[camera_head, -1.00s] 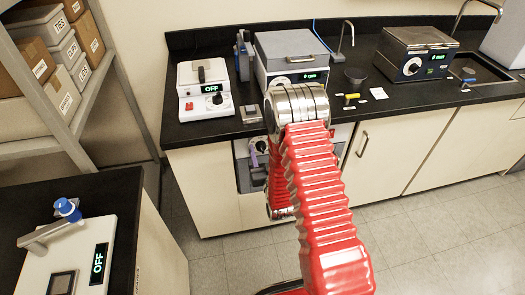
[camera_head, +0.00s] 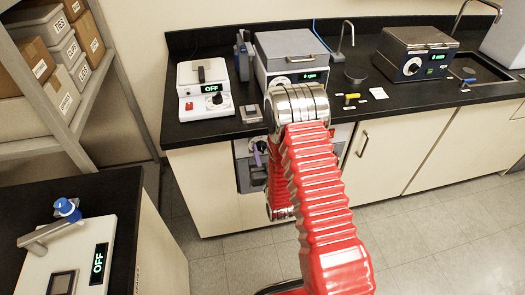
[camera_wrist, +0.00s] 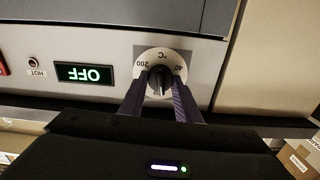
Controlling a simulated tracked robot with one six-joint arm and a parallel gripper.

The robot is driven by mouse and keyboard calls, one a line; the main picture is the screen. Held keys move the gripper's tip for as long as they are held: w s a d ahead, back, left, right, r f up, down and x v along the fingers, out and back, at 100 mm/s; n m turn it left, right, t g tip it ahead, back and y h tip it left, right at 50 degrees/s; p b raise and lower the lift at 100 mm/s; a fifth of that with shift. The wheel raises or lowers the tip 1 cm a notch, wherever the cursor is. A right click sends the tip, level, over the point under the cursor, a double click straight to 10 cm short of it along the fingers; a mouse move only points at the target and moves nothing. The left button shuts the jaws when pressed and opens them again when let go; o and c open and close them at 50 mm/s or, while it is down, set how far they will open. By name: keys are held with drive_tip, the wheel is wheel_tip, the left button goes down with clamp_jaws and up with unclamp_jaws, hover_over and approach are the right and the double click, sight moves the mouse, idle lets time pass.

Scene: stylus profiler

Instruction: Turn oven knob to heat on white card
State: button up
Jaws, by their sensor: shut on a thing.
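The oven (camera_head: 341,133) stands under the black counter, mostly behind my arm in the head view. In the wrist view its front panel (camera_wrist: 110,42) is upside down. A dark knob (camera_wrist: 160,78) sits on a round white dial (camera_wrist: 147,60) marked °C, with 200 and 40 readable. Its exact setting is unclear. The oven display (camera_wrist: 85,73) reads OFF. My gripper (camera_wrist: 159,97) is shut on the knob, one purple finger on each side; part of it shows in the head view (camera_head: 256,153). A small white card (camera_head: 378,93) lies on the counter, its writing too small to read.
On the counter stand a hot plate (camera_head: 204,86) reading OFF, a grey lidded box (camera_head: 289,50) and a dark lidded bath (camera_head: 415,50). In the wrist view a red switch (camera_wrist: 3,68) is at the left edge. The floor (camera_head: 420,250) at right is clear.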

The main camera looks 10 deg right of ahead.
drive_tip(key=shift+d+m, duration=0.15)
drive_tip(key=shift+m, duration=1.05)
drive_tip(key=o, duration=1.1)
drive_tip(key=shift+s, duration=0.1)
drive_tip(key=s, duration=1.3)
drive_tip(key=shift+s+f, duration=0.1)
drive_tip(key=shift+s, duration=0.2)
